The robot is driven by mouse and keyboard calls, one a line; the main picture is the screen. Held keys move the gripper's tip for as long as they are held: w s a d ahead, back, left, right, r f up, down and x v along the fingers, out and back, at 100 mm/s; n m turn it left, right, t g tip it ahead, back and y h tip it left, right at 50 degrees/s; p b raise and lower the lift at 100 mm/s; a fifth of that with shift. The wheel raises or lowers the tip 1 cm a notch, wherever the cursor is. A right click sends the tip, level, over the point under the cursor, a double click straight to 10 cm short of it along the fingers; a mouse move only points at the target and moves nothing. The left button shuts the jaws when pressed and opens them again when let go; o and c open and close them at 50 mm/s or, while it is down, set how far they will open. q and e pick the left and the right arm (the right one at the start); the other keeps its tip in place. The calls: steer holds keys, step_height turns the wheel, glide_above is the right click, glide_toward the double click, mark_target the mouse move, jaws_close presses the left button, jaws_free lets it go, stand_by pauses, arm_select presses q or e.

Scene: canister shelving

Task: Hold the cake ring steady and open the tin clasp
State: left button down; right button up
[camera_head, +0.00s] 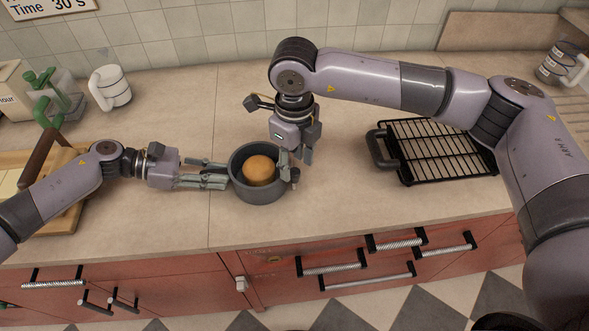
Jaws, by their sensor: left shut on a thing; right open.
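The grey round cake ring (258,194) stands upright on the counter with a golden-brown cake (260,170) inside. The tin clasp (294,175) appears as a small dark piece on the ring's right side, partly covered by a finger. My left gripper (222,177) reaches in from the left and is shut on the ring's left wall. My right gripper (297,160) points down at the ring's right side, open, with its fingers close to the clasp. I cannot tell whether they touch it.
A black wire rack (438,150) lies to the right. The counter's front edge is close to the ring.

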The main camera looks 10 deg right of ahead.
mark_target(294, 172)
steer(key=shift+f, duration=1.85)
steer(key=shift+c, duration=0.5)
jaws_close()
